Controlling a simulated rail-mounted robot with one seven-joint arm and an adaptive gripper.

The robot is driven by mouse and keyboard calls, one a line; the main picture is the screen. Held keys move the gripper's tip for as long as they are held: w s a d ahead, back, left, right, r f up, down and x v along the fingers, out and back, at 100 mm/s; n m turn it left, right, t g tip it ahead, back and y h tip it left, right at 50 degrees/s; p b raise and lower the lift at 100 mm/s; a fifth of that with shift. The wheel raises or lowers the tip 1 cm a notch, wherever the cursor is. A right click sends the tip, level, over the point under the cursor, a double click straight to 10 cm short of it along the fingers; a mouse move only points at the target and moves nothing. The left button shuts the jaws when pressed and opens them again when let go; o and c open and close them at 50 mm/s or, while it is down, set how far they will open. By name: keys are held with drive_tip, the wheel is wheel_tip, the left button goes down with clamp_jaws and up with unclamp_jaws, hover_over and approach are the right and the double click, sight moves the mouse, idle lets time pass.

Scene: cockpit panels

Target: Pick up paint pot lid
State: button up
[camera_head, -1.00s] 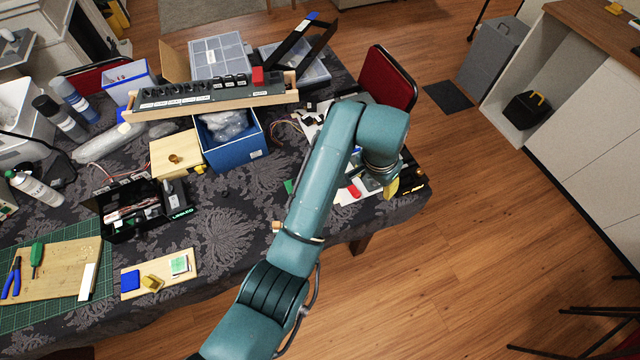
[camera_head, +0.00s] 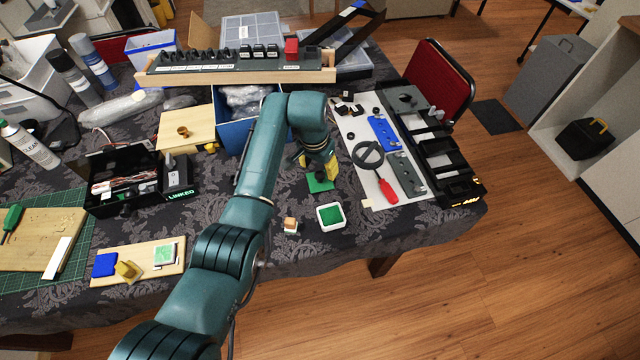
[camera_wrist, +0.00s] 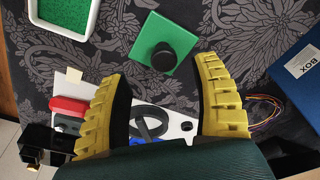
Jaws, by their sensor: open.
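The paint pot lid looks to be the flat green square (camera_head: 319,184) with a round black knob on top; it lies on the dark patterned tablecloth below my gripper (camera_head: 318,172). In the wrist view the green lid (camera_wrist: 150,36) and its black knob (camera_wrist: 165,57) show just beyond my yellow fingertips (camera_wrist: 177,72), between their two lines. My gripper is open and empty, with the fingers apart on either side. A white square pot (camera_head: 331,216) with green inside stands just in front of the lid and to its right, and it also shows in the wrist view (camera_wrist: 84,38).
A white sheet with a black ring, a red-handled tool (camera_head: 388,191) and a blue part (camera_head: 383,133) lies to the right. The blue box (camera_head: 233,135) stands behind and left. Cloth around the lid is clear.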

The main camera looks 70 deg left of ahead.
sight(320, 174)
drive_tip(key=f+b, duration=0.1)
drive_tip(key=f, duration=0.1)
drive_tip(key=f+b, duration=0.1)
drive_tip(key=f, duration=0.1)
drive_tip(key=a+f+b, duration=0.1)
drive_tip(key=f, duration=0.1)
drive_tip(key=shift+w, duration=0.35)
clamp_jaws()
